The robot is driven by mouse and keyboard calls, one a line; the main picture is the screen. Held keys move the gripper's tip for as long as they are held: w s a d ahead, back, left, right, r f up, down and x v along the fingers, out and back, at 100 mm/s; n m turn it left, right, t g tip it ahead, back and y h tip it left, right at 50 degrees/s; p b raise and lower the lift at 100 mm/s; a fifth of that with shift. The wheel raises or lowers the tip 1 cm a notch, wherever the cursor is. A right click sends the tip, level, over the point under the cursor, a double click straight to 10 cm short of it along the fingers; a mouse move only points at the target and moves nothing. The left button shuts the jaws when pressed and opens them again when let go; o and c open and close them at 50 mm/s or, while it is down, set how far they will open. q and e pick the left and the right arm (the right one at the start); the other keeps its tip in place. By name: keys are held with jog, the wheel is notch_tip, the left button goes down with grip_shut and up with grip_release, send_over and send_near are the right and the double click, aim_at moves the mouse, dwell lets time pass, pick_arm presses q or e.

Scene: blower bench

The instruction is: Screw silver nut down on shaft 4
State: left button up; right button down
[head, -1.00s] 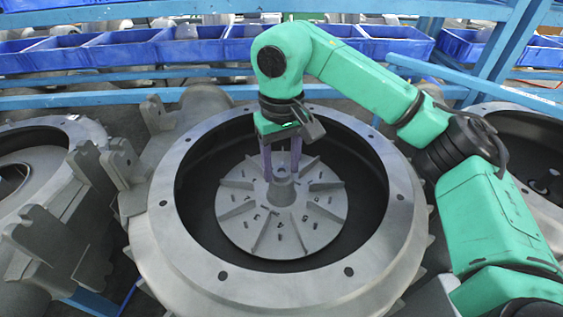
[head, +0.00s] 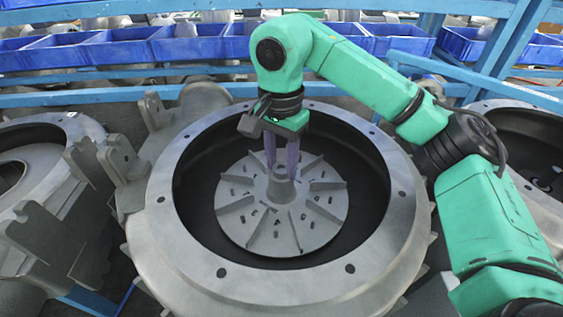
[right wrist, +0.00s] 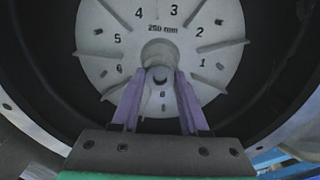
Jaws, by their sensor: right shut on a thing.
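My right gripper (head: 281,171) reaches straight down into the middle blower housing (head: 196,252). Its two purple fingers stand on either side of the top of the central hub (head: 281,190) of a grey finned impeller disc (head: 240,225). They are shut on a small round grey part at the shaft top, which I take to be the silver nut (right wrist: 160,74); its outline is mostly hidden by the fingers. In the right wrist view the disc (right wrist: 110,45) shows numbers and "250 mm". I cannot read a shaft number. My left gripper is not in view.
The housing's wide bolted rim surrounds the gripper, with a dark gap around the disc. Other housings stand at left (head: 60,150) and right (head: 530,130). Blue bins (head: 120,46) line a blue rack (head: 100,93) at the back.

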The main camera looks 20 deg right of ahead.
jog(key=m, duration=0.7)
jog(key=shift+m, duration=0.3)
jog(key=m, duration=0.4)
jog(key=shift+m+b, duration=0.35)
jog(key=shift+m, duration=0.05)
jog(key=c, duration=0.7)
grip_release()
